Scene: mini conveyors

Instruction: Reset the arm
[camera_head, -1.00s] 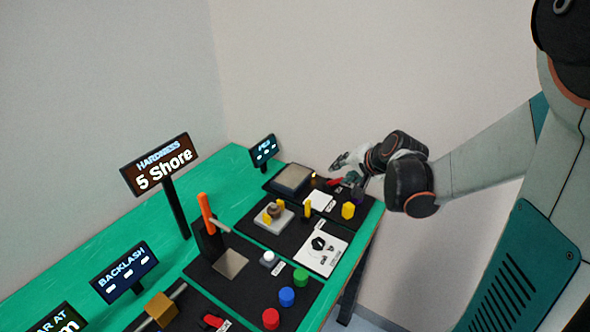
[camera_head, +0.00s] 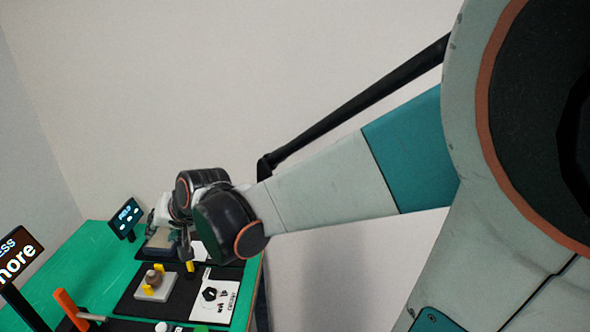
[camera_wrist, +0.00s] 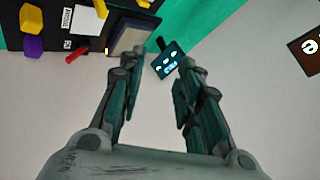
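My gripper (camera_wrist: 160,75) is open and empty in the wrist view. Its two fingers are spread apart, and a small dark display (camera_wrist: 168,60) with lit icons shows between them, farther off. In the head view my arm reaches from the right to above the far end of the green table (camera_head: 62,262). The wrist hides part of the far station, and the fingertips are hard to make out there.
Black station mats carry a grey fixture (camera_head: 152,288) with yellow parts, a white printed card (camera_head: 214,296) and an orange-handled device (camera_head: 68,305). In the wrist view a yellow block (camera_wrist: 31,18), a purple block (camera_wrist: 32,46) and a red part (camera_wrist: 76,55) lie at upper left.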

